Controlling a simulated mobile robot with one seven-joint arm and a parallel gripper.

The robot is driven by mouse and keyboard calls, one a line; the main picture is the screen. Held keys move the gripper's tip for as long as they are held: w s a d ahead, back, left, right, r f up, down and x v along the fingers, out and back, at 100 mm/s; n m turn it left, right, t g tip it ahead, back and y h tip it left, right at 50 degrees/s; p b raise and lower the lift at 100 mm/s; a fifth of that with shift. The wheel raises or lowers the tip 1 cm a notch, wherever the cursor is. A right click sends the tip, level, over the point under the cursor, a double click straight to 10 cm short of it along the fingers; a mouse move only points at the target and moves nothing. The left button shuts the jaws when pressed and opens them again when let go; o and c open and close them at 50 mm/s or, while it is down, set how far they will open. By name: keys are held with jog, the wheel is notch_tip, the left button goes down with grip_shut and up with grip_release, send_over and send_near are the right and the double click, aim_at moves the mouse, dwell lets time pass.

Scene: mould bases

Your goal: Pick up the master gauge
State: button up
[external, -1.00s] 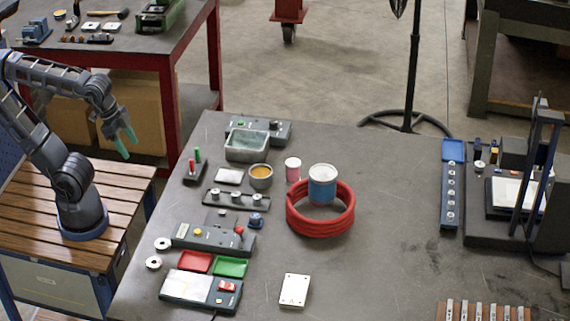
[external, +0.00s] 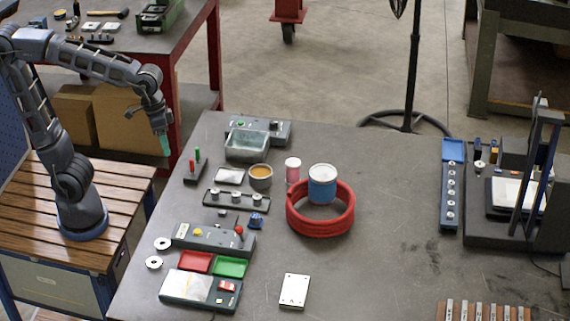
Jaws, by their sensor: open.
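My gripper (external: 164,145) hangs in the air near the far-left corner of the grey bench, pointing down, with green-tipped fingers. It is open and holds nothing visible. No object is plainly marked as the master gauge, so I cannot tell which one it is. Small metal round pieces sit in a dark rack (external: 236,199) at the left of the bench. Two pale rings (external: 162,244) lie near the left edge. A pale flat plate with holes (external: 294,291) lies at the front.
A red hose coil (external: 320,222) with a blue-and-white can (external: 322,184) stands mid-bench. A grey tray (external: 247,145), an ochre-filled tin (external: 260,176) and a pink jar (external: 293,170) stand behind. Red (external: 196,262) and green (external: 231,267) trays lie left.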

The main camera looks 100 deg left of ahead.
jog(key=w+a+f+n+g+h, duration=0.1)
jog(key=w+f+n, duration=0.15)
jog(key=w, duration=0.55)
jog(key=w+a+f+n+g+h, duration=0.1)
jog(key=w+f+n, duration=0.15)
jog(key=w, duration=0.45)
jog(key=n+g+h, duration=0.1)
jog(key=n, duration=0.5)
send_near(256, 215)
jog(key=shift+x, duration=4.4)
jog(key=shift+s, duration=0.1)
grip_shut()
jog(key=shift+r, duration=0.1)
